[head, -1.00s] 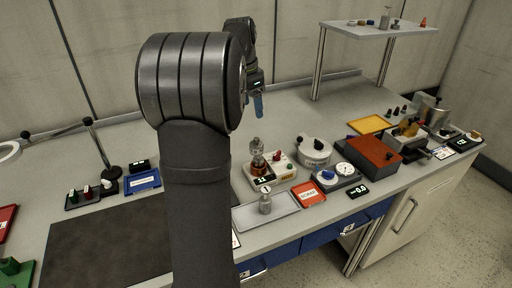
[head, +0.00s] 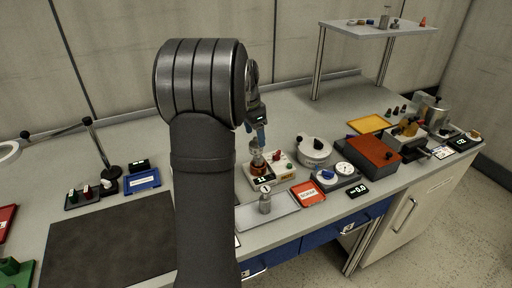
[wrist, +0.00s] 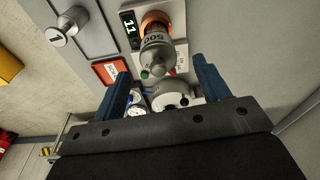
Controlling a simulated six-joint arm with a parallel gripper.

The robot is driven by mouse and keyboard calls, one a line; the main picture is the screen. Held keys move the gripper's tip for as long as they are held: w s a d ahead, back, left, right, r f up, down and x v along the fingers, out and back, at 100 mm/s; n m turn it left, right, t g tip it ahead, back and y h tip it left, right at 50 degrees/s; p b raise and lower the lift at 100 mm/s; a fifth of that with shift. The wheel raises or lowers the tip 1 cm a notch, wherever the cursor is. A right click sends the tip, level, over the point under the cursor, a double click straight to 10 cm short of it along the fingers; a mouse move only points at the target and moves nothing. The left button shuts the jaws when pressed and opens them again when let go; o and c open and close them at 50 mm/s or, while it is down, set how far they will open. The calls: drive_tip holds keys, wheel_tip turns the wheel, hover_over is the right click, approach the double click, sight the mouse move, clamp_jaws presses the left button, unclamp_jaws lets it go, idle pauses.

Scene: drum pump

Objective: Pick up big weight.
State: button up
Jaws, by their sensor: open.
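The big weight (head: 257,163) is a grey metal weight with a knob, standing on an orange-brown base on a white device with a small display. In the wrist view the weight (wrist: 157,48) is marked 500, and its knob end lies between my fingers in the picture. My gripper (head: 261,136) is open, with its blue fingers pointing down just above the weight. The two fingers (wrist: 160,68) are spread apart in the wrist view with nothing clamped. I cannot tell whether the knob is at fingertip depth. My arm hides part of the bench.
A smaller metal weight (head: 265,203) stands on a grey tray (head: 285,208) in front. A red-orange labelled tray (head: 308,193), a white lidded pot (head: 314,151) and a dial gauge (head: 344,169) stand to the right.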

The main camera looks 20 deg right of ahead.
sight(256, 138)
drive_tip(key=f, duration=0.4)
drive_tip(key=shift+s+d+f, duration=0.1)
drive_tip(key=shift+d+f, duration=0.1)
drive_tip(key=shift+d, duration=0.2)
drive_tip(key=shift+r, duration=0.1)
clamp_jaws()
